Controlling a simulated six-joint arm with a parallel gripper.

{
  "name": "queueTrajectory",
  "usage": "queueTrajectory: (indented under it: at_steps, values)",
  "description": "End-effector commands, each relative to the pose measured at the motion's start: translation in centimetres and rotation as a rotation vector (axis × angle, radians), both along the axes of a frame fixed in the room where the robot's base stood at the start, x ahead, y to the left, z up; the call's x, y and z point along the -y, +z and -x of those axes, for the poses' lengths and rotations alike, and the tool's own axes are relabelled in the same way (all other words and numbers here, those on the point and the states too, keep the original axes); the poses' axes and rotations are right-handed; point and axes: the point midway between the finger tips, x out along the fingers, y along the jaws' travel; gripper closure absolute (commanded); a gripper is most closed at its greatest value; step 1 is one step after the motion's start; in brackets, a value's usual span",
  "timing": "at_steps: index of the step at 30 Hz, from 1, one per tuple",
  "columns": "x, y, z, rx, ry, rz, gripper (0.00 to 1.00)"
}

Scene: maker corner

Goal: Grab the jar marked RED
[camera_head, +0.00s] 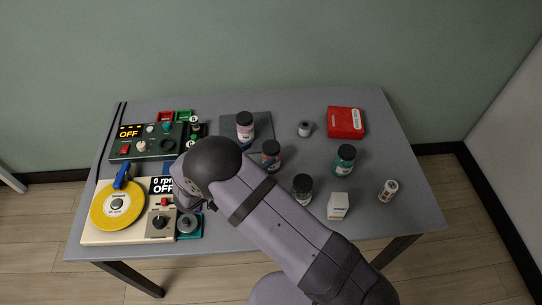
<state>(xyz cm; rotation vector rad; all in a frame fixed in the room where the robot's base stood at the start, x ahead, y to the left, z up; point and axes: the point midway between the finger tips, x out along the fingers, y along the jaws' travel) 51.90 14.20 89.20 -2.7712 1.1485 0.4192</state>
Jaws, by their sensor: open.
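Several jars stand on the grey table, and their lettering is too small to read, so I cannot tell which is marked RED. One jar with a black lid and a pale, pinkish label (245,130) stands at the back middle. A brown-orange jar with a dark lid (271,156) stands just right of my arm. A black-lidded jar (302,191) is nearer the front. My gripper (190,204) is low at the left, mostly hidden behind my wrist, open, and apart from the jars.
A control box reading OFF (147,146) and a yellow-disc machine (117,206) fill the left. A red box (345,122), a small grey item (305,129), a white carton (338,206) and a small white bottle (388,191) stand at right. The table's right back corner is clear.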

Motion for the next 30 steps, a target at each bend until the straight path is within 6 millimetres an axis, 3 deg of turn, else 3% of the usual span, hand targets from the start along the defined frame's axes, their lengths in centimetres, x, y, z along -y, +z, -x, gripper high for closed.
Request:
queueTrajectory:
  at_steps: [4,22,30]
  values:
    - [0.0,-1.1,0.0,0.001,0.0,-0.001,0.34]
    - [1.7,-1.6,-1.7,0.001,0.0,-0.001,0.34]
    - [4.1,-1.8,-3.9,0.001,-0.003,-0.001,0.34]
